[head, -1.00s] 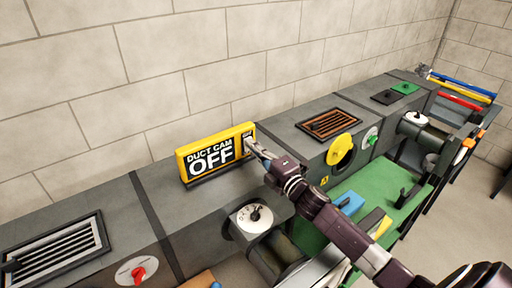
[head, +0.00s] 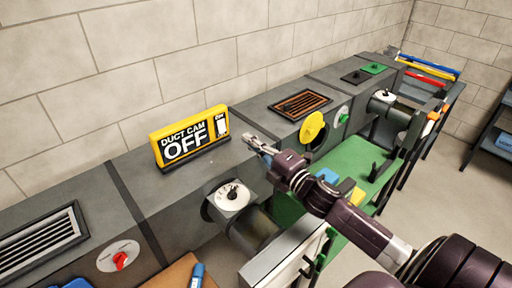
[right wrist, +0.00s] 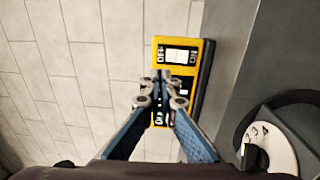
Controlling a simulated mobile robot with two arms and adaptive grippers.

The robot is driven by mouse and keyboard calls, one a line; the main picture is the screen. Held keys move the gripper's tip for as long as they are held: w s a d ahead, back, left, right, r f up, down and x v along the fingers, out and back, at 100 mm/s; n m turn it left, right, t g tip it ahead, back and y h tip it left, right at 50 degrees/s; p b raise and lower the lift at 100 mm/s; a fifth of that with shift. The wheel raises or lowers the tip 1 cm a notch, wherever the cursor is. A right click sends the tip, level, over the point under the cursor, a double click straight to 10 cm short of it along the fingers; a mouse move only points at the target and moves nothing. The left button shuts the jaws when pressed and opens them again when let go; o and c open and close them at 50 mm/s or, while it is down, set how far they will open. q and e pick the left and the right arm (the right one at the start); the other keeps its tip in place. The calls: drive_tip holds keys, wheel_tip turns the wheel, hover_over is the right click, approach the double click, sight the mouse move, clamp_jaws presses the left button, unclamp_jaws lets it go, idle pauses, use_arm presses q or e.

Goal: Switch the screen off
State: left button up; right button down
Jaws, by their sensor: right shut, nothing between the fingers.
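The screen (head: 188,138) is a yellow box with a black face, standing upright on the grey duct against the wall. Its face reads "DUCT CAM OFF" in white. A pale rocker switch (head: 221,125) sits at the right end of its face. My right gripper (head: 249,139) is shut and empty, to the right of the switch and apart from it. In the right wrist view the shut fingertips (right wrist: 162,80) overlap the screen (right wrist: 204,55) and hide part of its lettering; the switch (right wrist: 178,56) shows just above them. My left gripper is not in view.
A dial (head: 232,195) is on the duct front below the screen. A vent grille (head: 302,105) and a yellow round cover (head: 313,127) lie to the right, above a green worktop (head: 368,158). A red knob (head: 121,260) is at lower left. Duct top around the screen is clear.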

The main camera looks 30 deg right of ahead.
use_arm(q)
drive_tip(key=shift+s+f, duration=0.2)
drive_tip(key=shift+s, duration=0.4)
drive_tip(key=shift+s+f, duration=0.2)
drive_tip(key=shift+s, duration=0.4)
use_arm(e)
drive_tip(key=shift+s+d+r, duration=0.15)
drive_tip(key=shift+s, duration=1.05)
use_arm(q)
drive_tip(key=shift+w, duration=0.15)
